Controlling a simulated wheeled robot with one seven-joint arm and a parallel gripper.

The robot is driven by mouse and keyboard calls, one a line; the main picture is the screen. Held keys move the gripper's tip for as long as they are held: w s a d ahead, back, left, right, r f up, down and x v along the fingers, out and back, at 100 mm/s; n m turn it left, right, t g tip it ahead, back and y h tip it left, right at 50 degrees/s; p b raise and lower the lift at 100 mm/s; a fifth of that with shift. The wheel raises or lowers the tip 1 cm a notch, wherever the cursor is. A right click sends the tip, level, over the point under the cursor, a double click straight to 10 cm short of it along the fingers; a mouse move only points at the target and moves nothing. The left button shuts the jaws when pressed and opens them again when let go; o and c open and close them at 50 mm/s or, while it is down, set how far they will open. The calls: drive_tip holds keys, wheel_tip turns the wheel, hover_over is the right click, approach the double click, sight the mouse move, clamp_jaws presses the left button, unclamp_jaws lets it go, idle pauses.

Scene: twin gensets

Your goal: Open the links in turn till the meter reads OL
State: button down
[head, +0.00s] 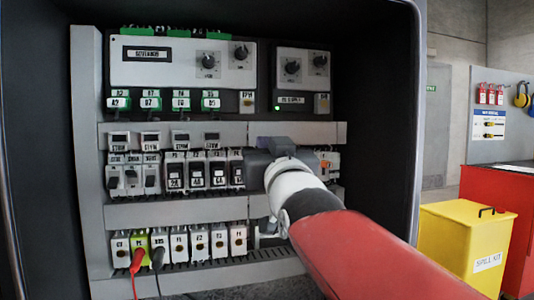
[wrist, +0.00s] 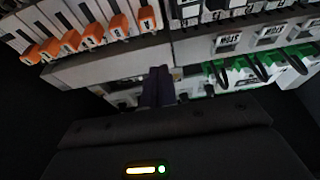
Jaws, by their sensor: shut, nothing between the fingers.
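My gripper (head: 264,143) is in front of the cabinet's middle rail, right of the dark breakers. In the wrist view its dark fingers (wrist: 158,86) are together and hold nothing. A row of pale blocks with orange ends (wrist: 92,36) lies up and left of the fingers there, apart from them; these may be the links. In the head view, one orange spot (head: 325,164) shows right of my gripper, which hides the neighbouring blocks. A red probe (head: 137,262) and a black probe (head: 158,258) stand at the lower left terminals. I cannot identify the meter.
The grey cabinet holds a controller panel (head: 180,62) with a small unreadable display, several dark breakers (head: 196,174) and bottom terminals (head: 200,243). Cabinet walls close in both sides. Outside on the right are a yellow spill-kit bin (head: 462,240) and a red cabinet (head: 495,205).

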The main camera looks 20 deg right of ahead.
drive_tip(key=shift+x, duration=1.15)
wheel_tip(320, 180, down, 4)
